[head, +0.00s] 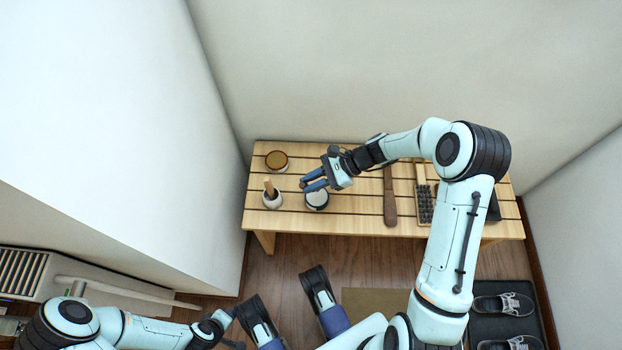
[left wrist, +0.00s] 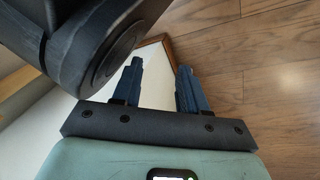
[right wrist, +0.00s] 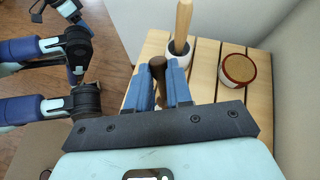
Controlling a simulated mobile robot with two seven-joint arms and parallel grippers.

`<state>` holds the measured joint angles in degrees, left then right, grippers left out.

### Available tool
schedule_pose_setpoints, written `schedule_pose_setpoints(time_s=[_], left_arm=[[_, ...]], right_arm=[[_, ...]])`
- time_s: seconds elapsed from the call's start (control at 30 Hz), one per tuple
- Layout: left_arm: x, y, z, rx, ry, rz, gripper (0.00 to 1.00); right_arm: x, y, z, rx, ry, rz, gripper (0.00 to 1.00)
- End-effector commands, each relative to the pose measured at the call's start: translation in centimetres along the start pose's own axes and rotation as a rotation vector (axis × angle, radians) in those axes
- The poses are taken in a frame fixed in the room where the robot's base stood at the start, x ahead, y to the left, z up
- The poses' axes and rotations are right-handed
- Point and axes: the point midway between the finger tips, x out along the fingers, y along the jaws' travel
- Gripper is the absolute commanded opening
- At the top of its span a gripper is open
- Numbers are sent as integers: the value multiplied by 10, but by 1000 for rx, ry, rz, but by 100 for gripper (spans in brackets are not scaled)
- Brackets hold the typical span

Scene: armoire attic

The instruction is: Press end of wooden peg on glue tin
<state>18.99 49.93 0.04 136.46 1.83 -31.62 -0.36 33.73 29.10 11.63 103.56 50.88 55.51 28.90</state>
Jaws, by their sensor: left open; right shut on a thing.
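My right gripper (head: 313,181) is shut on a short dark brown wooden peg (right wrist: 158,70), which shows between its blue fingers in the right wrist view. The gripper is above the slatted table, at the back edge of a round tin with a pale top and dark blue side (head: 317,199). Whether the peg touches this tin cannot be told. A second tin with an amber-brown top (head: 277,160) stands to the back left; it also shows in the right wrist view (right wrist: 238,70). No label tells which tin holds glue. My left gripper (left wrist: 160,68) is open and empty, over the floor.
A white pot (head: 272,201) with an upright wooden handle (right wrist: 182,22) stands left of the pale-topped tin. A long brown wooden piece (head: 390,195) and a dark gridded item (head: 425,205) lie farther right on the table (head: 350,215). Shoes (head: 503,304) sit on a dark mat on the floor.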

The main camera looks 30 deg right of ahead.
Motion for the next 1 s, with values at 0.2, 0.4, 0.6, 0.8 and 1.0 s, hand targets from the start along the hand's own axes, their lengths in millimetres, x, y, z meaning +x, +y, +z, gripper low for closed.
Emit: schedule_pose_setpoints(time_s=[0.2,0.4,0.6,0.8,1.0], left_arm=[[16,-16,18,-18,-62,-30,43],[24,-28,34,-33,-113,-53,43],[29,-36,44,-43,-146,-67,43],[29,-38,47,-46,-157,-71,43],[29,-38,47,-45,-157,-71,43]], right_arm=[[8,2,-14,0,0,0,0],[14,3,-23,0,0,0,0],[16,4,-27,0,0,0,0],[17,4,-28,-1,0,0,0],[17,4,-28,-1,0,0,0]])
